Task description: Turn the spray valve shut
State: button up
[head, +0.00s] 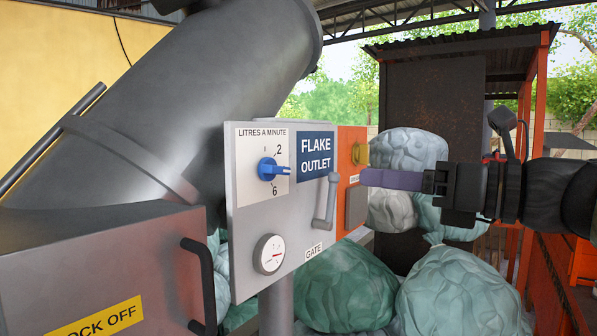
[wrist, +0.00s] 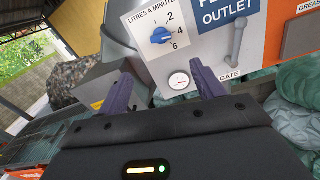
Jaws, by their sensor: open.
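The spray valve is a blue knob (head: 268,169) on a white plate marked "LITRES A MINUTE", at the left of the grey flake outlet panel (head: 240,250). Its pointer sticks out to the right, about where the wrist view shows the 4. The knob also shows in the wrist view (wrist: 160,36), above the space between the fingers. My gripper (head: 368,178) is right of the knob in the head view, apart from it. In the wrist view my gripper (wrist: 167,82) has its two purple fingers spread wide with nothing held.
A grey gate handle (head: 326,203) stands out right of the knob. A round gauge (head: 269,254) is below it. An orange grease panel (head: 352,185) adjoins on the right. A lock-off box (head: 110,270) with a black handle is front left. Green sacks (head: 460,295) lie below.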

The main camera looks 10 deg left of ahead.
aim_at(282, 171)
jog(key=shift+w+a, duration=0.1)
jog(key=p+x, duration=0.6)
jog(key=x, duration=1.1)
jog(key=shift+w+a, duration=0.1)
jog(key=c, duration=1)
jog(key=shift+f, duration=0.1)
